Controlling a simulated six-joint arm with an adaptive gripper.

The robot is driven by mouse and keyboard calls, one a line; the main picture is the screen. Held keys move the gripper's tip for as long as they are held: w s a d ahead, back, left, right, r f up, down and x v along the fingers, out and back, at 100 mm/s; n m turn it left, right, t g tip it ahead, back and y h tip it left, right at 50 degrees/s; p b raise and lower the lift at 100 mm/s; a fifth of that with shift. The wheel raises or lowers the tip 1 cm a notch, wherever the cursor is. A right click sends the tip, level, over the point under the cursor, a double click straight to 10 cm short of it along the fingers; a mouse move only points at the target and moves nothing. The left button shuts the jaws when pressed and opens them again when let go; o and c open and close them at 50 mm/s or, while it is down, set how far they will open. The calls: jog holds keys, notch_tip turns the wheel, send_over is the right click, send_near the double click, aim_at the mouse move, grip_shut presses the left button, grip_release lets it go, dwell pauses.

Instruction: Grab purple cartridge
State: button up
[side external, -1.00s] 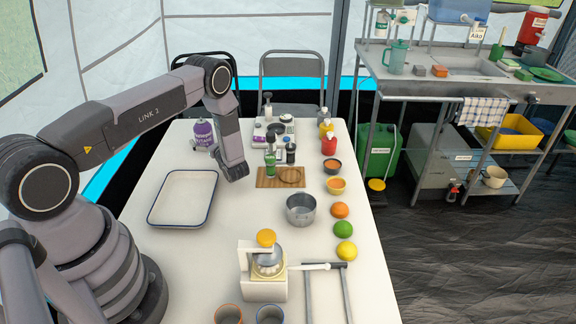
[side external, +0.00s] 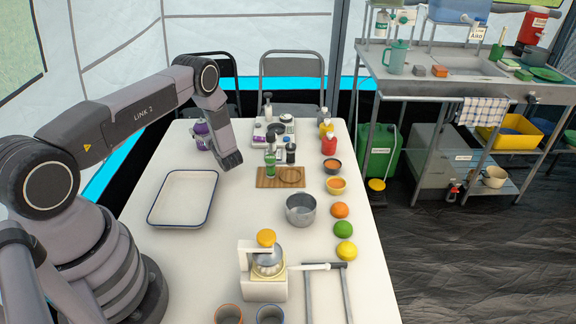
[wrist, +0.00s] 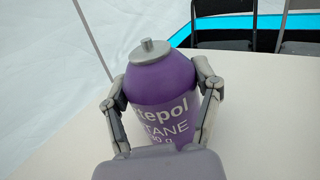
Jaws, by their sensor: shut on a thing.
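The purple cartridge (side external: 202,130) is at the back left of the table, partly hidden by my arm in the side view. In the wrist view the purple cartridge (wrist: 162,90) is upright, with a grey top, a small nozzle and white lettering. My gripper (wrist: 163,82) has one finger on each side of its body and is shut on it. The lower part of the cartridge is hidden by my gripper's body. In the side view my gripper is mostly hidden behind my wrist, so I cannot tell whether the cartridge touches the table.
A white tray (side external: 157,222) lies in front on the left. A wooden board (side external: 263,183) with bottles stands to the right, and a metal pot (side external: 300,210) is nearer. Bowls and fruit line the right edge. Chairs (side external: 291,66) stand behind the table.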

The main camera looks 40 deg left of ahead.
jog(key=c, duration=0.3)
jog(key=shift+c, duration=0.2)
jog(key=shift+r, duration=0.1)
